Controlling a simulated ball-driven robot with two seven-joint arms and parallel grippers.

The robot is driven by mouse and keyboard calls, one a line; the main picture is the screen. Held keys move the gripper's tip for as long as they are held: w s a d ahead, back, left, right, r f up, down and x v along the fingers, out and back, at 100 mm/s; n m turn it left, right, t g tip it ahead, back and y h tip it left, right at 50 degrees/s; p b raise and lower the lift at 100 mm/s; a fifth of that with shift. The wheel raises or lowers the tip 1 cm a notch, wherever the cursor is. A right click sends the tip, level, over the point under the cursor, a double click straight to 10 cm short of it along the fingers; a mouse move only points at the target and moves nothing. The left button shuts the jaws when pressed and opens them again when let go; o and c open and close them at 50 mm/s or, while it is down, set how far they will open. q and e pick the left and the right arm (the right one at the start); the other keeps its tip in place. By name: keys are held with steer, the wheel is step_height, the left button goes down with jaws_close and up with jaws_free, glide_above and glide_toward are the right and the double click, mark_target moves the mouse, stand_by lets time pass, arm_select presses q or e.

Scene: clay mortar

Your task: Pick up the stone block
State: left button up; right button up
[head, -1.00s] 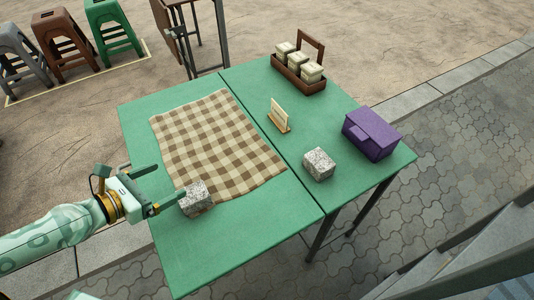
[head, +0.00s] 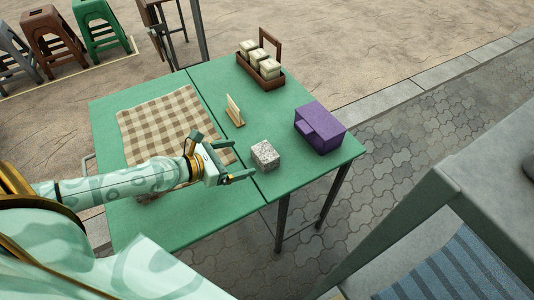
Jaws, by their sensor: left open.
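A speckled grey stone block (head: 265,155) sits on the green table (head: 185,232), near the seam on the right half. My left gripper (head: 241,158) is open, just left of the block, with its fingers pointing towards it. The block appears outside the jaws; whether a fingertip touches it I cannot tell. A second stone block, seen earlier at the cloth's near edge, is now mostly or wholly hidden behind my left arm. My right gripper is not in view.
A brown checkered cloth (head: 165,120) covers much of the left half. A small card stand (head: 234,111), a purple box (head: 319,127) and a wooden caddy with jars (head: 262,80) stand around the block. Stools (head: 96,22) are at the far left; a grey chair is at the right.

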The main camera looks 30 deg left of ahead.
mark_target(258, 154)
arm_select(q)
steer(key=x, duration=0.6)
steer(key=shift+w+d+f, duration=0.2)
steer(key=shift+d, duration=0.05)
steer(key=x, duration=0.5)
steer(key=shift+d+b, duration=0.2)
steer(key=shift+b, duration=0.15)
steer(key=shift+s, duration=0.15)
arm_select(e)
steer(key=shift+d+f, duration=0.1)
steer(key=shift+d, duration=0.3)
arm_select(q)
steer(key=shift+r, duration=0.1)
steer(key=c, duration=1.4)
steer(key=shift+o, duration=0.2)
steer(key=shift+r, duration=0.1)
step_height(258, 154, up, 10)
steer(key=p, duration=0.9)
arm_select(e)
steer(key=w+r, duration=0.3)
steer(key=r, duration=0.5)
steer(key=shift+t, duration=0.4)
